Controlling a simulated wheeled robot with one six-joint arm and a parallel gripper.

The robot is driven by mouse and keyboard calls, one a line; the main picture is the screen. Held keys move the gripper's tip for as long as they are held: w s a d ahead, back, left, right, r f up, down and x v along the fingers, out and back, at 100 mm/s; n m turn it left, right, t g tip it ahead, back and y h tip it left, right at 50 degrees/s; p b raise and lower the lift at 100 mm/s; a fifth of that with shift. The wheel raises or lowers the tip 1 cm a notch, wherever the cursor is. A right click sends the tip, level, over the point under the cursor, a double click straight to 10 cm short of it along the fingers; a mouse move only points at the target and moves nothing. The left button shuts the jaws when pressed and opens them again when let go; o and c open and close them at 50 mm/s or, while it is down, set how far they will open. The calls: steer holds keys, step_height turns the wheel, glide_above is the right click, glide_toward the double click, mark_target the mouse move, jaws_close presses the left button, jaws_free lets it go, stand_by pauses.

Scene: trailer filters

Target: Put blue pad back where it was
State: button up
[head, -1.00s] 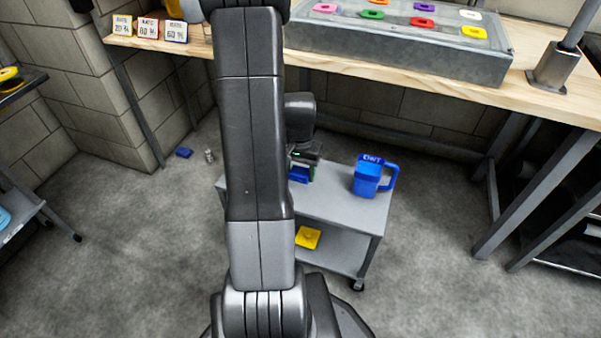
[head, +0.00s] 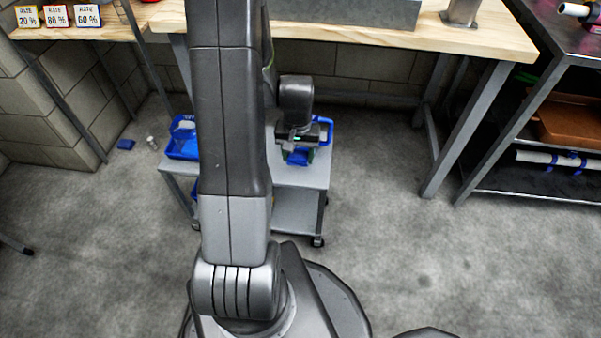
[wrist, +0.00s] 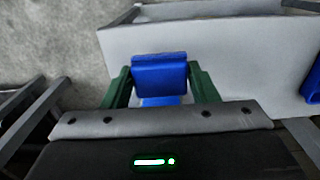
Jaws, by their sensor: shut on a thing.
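My gripper (head: 298,150) is shut on a blue pad (wrist: 160,74), which sits between its two green fingers in the wrist view. In the head view the held pad (head: 297,157) shows just below the gripper, over the right part of a small grey cart (head: 302,176). The grey cart top (wrist: 225,55) fills much of the wrist view beyond the pad. I cannot tell whether the pad touches the cart. Another small blue block (head: 125,144) lies on the floor at the left.
A blue tray (head: 182,147) is at the cart's left end, partly behind my arm. A wooden bench (head: 400,38) stands behind. A dark shelf unit (head: 580,70) stands at right. The floor right of the cart is clear.

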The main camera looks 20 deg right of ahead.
mark_target(298, 176)
steer(key=shift+f+b, duration=0.95)
steer(key=shift+f, duration=2.35)
steer(key=shift+f, duration=0.1)
steer(key=shift+f, duration=0.15)
steer(key=o, duration=1)
step_height(298, 176, up, 12)
steer(key=p, duration=0.4)
steer(key=shift+r, duration=0.25)
